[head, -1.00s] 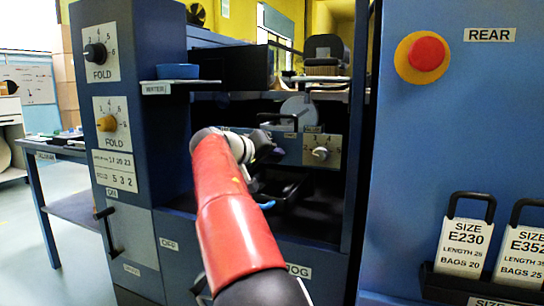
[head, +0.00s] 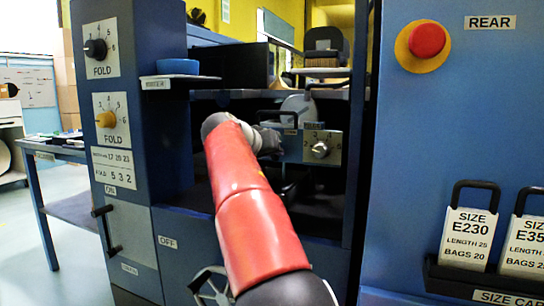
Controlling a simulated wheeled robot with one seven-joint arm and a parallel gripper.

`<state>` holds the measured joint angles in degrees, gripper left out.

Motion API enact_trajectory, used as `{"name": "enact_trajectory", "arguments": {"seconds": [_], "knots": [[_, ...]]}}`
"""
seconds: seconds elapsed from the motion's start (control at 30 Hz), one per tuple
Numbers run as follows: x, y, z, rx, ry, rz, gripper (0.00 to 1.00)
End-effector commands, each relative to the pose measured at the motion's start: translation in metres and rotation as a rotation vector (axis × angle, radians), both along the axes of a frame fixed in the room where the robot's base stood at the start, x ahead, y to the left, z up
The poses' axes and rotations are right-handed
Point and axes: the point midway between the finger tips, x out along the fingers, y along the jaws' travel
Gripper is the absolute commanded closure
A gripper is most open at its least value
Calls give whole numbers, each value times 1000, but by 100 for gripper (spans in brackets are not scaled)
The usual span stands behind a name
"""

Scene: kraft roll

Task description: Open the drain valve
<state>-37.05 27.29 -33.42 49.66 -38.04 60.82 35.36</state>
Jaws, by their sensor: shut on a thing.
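My red arm reaches into the dark open bay of the blue machine. I cannot make out which part is the drain valve.
A blue bowl (head: 178,67) stands on a small shelf at the bay's upper left. Fold dials (head: 105,119) are on the left column. A red stop button (head: 427,40) and a rack of size tags (head: 468,235) are on the right panel. The bay's side posts flank my arm.

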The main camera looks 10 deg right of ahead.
Motion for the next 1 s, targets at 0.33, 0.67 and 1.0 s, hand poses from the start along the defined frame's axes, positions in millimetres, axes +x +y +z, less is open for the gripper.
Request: {"name": "enact_trajectory", "arguments": {"seconds": [0.33, 0.67, 1.0], "knots": [[0, 1, -1, 42, -22, 0, 100], [0, 1, -1, 41, -21, 1, 72], [-1, 1, 0, 40, -23, 1, 65]]}}
